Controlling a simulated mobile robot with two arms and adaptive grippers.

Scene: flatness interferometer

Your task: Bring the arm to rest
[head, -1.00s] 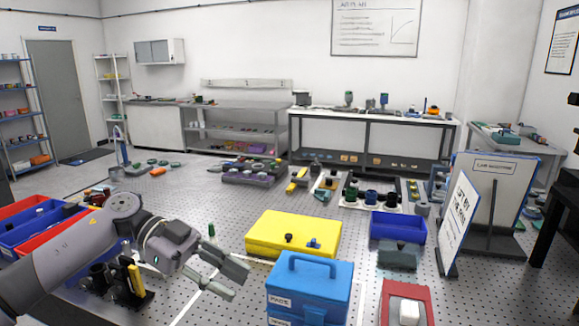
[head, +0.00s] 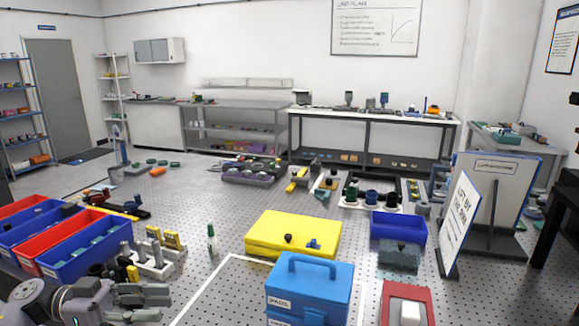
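My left gripper (head: 160,305) is low at the lower left of the head view, with its wrist at the bottom edge. Its two grey fingers point right with a gap between them, and nothing shows in the gap. It is in front of a light rack with yellow-topped parts (head: 152,262), and some dark parts are partly hidden behind it. My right gripper is not in view.
Red and blue bins (head: 90,250) stand at the left. A small green bottle (head: 211,240) stands alone. A yellow case (head: 292,237), a blue toolbox (head: 309,290) and a red tray (head: 404,296) stand to the right. Bare perforated tabletop lies left of the toolbox.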

